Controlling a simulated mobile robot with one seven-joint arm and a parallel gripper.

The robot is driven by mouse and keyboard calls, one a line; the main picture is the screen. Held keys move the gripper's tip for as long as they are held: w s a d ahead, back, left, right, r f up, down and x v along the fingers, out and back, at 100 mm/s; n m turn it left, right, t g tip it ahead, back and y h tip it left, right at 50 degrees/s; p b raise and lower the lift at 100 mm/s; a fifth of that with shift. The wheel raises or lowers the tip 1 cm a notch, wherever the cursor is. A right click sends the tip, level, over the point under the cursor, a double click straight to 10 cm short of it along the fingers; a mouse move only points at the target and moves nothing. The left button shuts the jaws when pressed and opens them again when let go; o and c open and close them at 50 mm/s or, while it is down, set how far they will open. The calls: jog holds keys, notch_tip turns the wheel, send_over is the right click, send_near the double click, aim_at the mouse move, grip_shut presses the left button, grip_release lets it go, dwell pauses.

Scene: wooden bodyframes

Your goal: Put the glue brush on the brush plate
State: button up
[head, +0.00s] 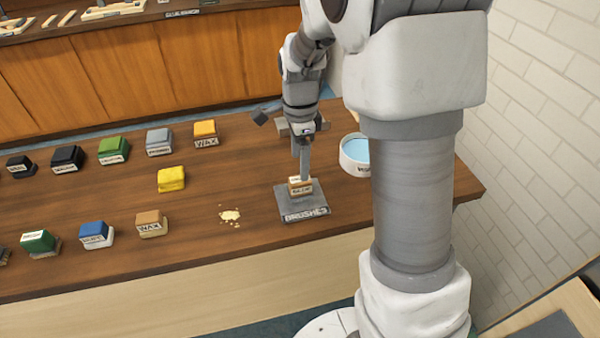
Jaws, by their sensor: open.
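The brush plate (305,212) is a flat grey slab marked "BRUSHES" near the right part of the wooden table. A small brown brush (300,190) with a pale label rests on it; the label is too small to read surely, but it may be the glue brush. My gripper (304,175) points down directly over this brush, with its fingertips at or just above the brush top. It is open, and whether the fingers touch the brush cannot be told. My fingers partly cover the brush's top.
A bowl of blue liquid (355,154) stands right of the plate, partly behind my arm. A yellow sponge-like block (171,179) and yellowish crumbs (230,215) lie to the left. Several labelled coloured blocks (112,150) stand in two rows further left.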

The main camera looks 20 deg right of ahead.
jog(key=s+r+n+t, duration=0.3)
jog(key=s+r+n, duration=0.65)
jog(key=r, duration=0.45)
jog(key=s+r+n+t, duration=0.1)
jog(key=s+n+t, duration=0.1)
jog(key=s+n, duration=0.6)
jog(key=s, duration=0.3)
jog(key=shift+r+t, duration=0.3)
jog(key=shift+r, duration=0.1)
